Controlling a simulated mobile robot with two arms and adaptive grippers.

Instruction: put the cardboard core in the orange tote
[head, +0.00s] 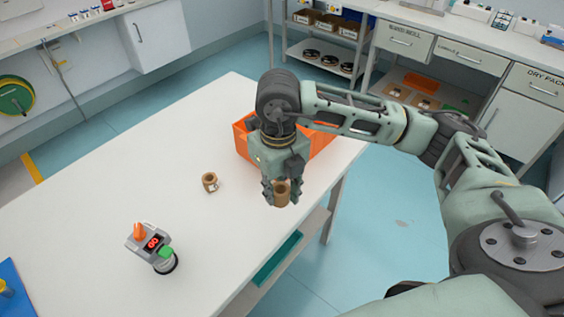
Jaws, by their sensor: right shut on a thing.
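My right gripper (282,192) points down over the white table near its right edge. It is shut on a brown cardboard core (282,196), held between its fingers. The orange tote (240,139) stands on the table behind the gripper and wrist, which hide much of it and its inside. A second small brown core (210,182) stands on the table to the left of the gripper, apart from it. My left gripper is not in view.
A grey device with a red display (152,243) stands on the white table (110,190) at the front, with a blue mat (18,290) at far left. The table's middle is mostly clear. Shelving (320,50) and drawer counters (465,55) stand behind.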

